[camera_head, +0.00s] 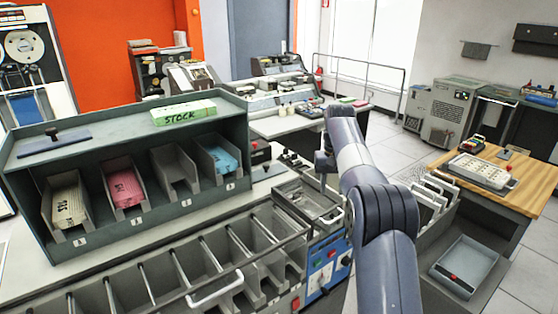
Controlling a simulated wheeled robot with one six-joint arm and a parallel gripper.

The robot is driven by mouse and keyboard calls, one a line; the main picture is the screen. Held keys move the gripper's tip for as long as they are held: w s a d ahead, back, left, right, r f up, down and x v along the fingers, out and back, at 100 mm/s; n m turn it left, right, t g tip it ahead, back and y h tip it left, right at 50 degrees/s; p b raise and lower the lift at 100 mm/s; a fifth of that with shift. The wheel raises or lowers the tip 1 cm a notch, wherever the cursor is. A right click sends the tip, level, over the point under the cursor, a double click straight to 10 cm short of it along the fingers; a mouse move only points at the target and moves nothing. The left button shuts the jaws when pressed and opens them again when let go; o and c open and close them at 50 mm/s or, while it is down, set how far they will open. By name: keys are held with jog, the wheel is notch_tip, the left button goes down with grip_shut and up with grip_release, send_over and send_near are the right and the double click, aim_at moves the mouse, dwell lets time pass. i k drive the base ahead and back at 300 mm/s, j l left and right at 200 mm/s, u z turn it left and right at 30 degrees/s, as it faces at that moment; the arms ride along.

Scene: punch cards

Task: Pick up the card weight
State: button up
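A flat dark-blue plate with a black knob, which looks like the card weight (54,143), lies on the left part of the top of a grey-green card cabinet (125,127). Its knob stands up and nothing covers it. My arm reaches up from the lower right and bends down at its far end. My gripper (325,162) is at that end, to the right of the cabinet and well apart from the plate. The gripper is small and mostly hidden by my wrist, so its fingers cannot be made out.
A green card block marked STOCK (184,112) lies on the cabinet's right top. Below are slots with cream (67,207), pink (124,188) and blue (220,160) cards; one is empty. A sorter with several pockets (185,262) stands in front. A wooden table (523,199) is at right.

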aim_at(267, 171)
jog(key=i+l+u, duration=0.45)
jog(key=i+l, duration=0.85)
jog(key=l+u, duration=0.1)
jog(key=u, duration=0.65)
